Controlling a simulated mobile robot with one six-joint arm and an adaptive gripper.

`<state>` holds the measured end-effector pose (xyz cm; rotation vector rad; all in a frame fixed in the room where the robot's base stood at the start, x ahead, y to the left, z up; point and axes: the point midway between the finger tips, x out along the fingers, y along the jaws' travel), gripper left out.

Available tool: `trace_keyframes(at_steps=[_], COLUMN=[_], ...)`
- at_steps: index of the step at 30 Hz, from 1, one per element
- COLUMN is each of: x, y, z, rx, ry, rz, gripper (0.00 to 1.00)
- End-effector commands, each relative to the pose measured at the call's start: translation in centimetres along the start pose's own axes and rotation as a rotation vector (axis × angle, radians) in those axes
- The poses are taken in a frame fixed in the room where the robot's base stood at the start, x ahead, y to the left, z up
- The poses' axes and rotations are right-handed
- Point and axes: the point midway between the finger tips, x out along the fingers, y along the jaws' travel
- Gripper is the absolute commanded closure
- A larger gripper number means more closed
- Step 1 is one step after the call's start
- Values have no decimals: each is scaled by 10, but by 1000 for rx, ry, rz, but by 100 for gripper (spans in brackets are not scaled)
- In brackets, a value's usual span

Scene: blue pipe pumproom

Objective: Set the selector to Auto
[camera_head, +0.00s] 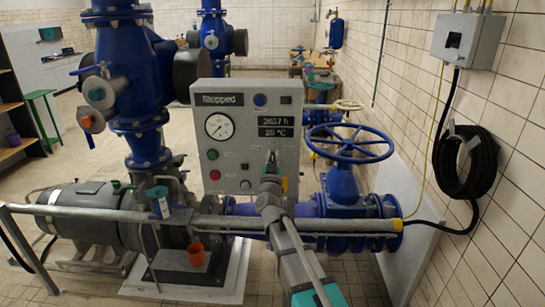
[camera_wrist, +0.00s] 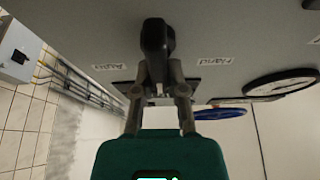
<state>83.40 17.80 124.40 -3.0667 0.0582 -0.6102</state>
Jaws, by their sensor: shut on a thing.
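The selector is a black knob (camera_wrist: 157,42) on the grey control panel (camera_head: 204,95). In the wrist view it stands between two upside-down labels, "Auto" (camera_wrist: 110,66) on the left and "Hand" (camera_wrist: 215,62) on the right. Its grip looks about upright, pointing at neither label. My gripper (camera_wrist: 158,78) is shut on the knob, with a finger on each side. In the head view my gripper (camera_head: 271,163) is at the panel's lower right and largely hides the selector. The panel display (camera_head: 219,99) reads "Stopped".
A round gauge (camera_head: 219,127), a red button (camera_head: 212,154) and a green button (camera_head: 214,175) are on the panel's left. A blue handwheel (camera_head: 350,143) stands close on the right. A grey rail (camera_head: 130,214) runs across in front of the panel, below my arm.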

Motion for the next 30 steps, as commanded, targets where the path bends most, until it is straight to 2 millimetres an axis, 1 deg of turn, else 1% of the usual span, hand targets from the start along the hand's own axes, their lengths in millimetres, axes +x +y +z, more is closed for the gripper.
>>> trace_keyframes(at_steps=[5, 11, 24, 30], x=[0, 1, 0, -1], y=[1, 4, 12, 15], z=[0, 0, 2, 4], rx=[53, 164, 504, 628], ry=[0, 0, 0, 0], rz=[22, 68, 209, 261], gripper=[100, 100, 100, 100])
